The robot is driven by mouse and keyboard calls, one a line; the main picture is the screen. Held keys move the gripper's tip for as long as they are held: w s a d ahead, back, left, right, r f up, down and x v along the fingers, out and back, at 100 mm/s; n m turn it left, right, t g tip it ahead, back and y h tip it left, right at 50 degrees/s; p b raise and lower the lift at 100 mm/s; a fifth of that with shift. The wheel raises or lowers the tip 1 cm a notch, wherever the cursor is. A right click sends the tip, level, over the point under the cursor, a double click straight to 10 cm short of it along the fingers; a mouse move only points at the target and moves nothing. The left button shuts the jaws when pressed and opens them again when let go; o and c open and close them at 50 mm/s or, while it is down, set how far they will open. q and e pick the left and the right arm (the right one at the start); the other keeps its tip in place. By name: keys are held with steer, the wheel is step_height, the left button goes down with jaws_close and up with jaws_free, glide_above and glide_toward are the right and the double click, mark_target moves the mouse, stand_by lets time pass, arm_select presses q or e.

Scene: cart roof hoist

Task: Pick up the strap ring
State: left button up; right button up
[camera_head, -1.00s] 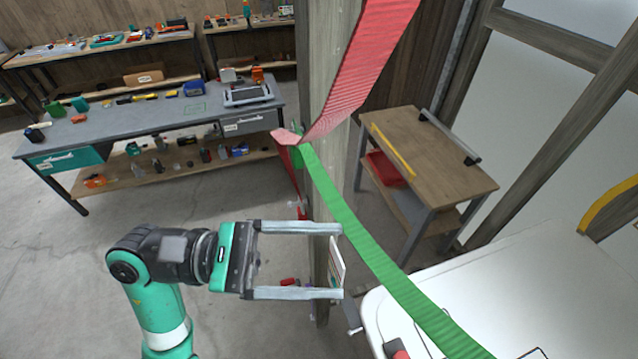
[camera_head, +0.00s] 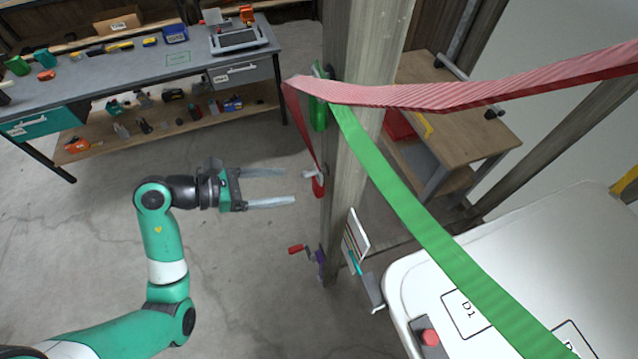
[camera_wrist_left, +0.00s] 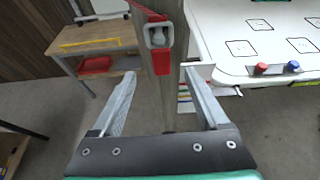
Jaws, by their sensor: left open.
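The strap ring (camera_head: 311,173) is a small grey metal ring at the lower end of a hanging red strap (camera_head: 304,135), beside the wooden post (camera_head: 352,150). A red tab hangs under it. In the left wrist view the ring (camera_wrist_left: 158,34) is near the top centre, in front of the post. My left gripper (camera_head: 289,187) is open and empty, its fingers pointing at the ring. The fingertips are short of the ring in the head view. In the wrist view the ring lies above and between the fingertips (camera_wrist_left: 160,73). My right gripper is out of view.
A green strap (camera_head: 420,220) runs from the post down over the white cart roof (camera_head: 540,240) at right. A red-handled crank (camera_head: 297,249) and a small card (camera_head: 356,235) are low on the post. A workbench (camera_head: 150,70) stands behind. The floor around my left arm is clear.

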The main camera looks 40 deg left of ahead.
mark_target(314, 185)
arm_select(q)
steer(key=x, duration=0.3)
steer(key=shift+w+d+f, duration=0.1)
steer(key=shift+w+d, duration=0.05)
steer(key=shift+w, duration=0.2)
steer(key=x, duration=0.5)
steer(key=shift+s+d+f, duration=0.1)
steer(key=shift+f, duration=0.2)
jaws_close()
